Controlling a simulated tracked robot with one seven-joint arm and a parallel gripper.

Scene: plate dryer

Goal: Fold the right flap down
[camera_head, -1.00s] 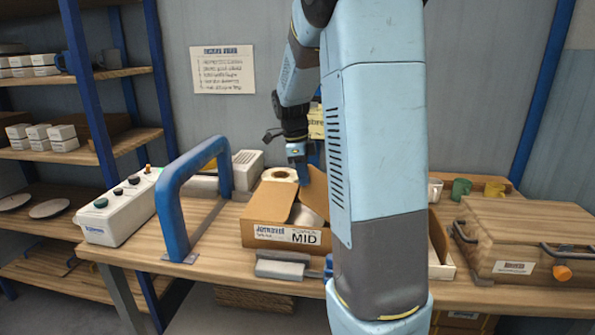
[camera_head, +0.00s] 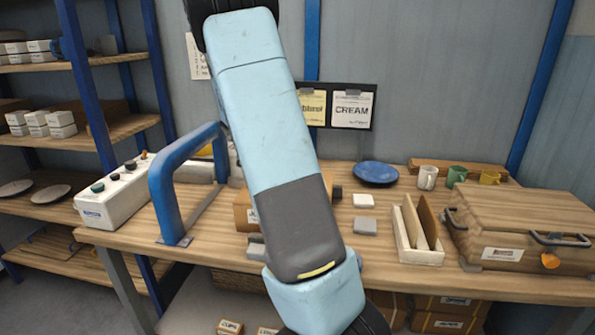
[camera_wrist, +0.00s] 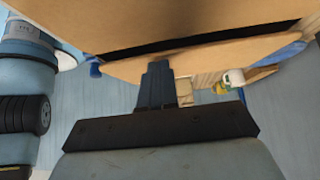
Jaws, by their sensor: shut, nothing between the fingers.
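The cardboard box (camera_head: 243,213) is almost wholly hidden behind my arm in the head view; only a strip of its left side shows. In the wrist view, large tan cardboard panels (camera_wrist: 200,25) fill the top, with a dark gap between the upper panel and a lower cardboard edge. I cannot tell for sure which panel is the right flap, or its angle. My gripper (camera_wrist: 158,66) is shut and empty, its tips close to the lower cardboard edge; whether they touch it I cannot tell. My gripper is hidden in the head view.
A blue arch handle (camera_head: 180,180) stands left of the box. To the right are a blue plate (camera_head: 375,173), small pale blocks (camera_head: 364,226), a divided tray (camera_head: 418,256), mugs (camera_head: 428,177) and a wooden case (camera_head: 525,225).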

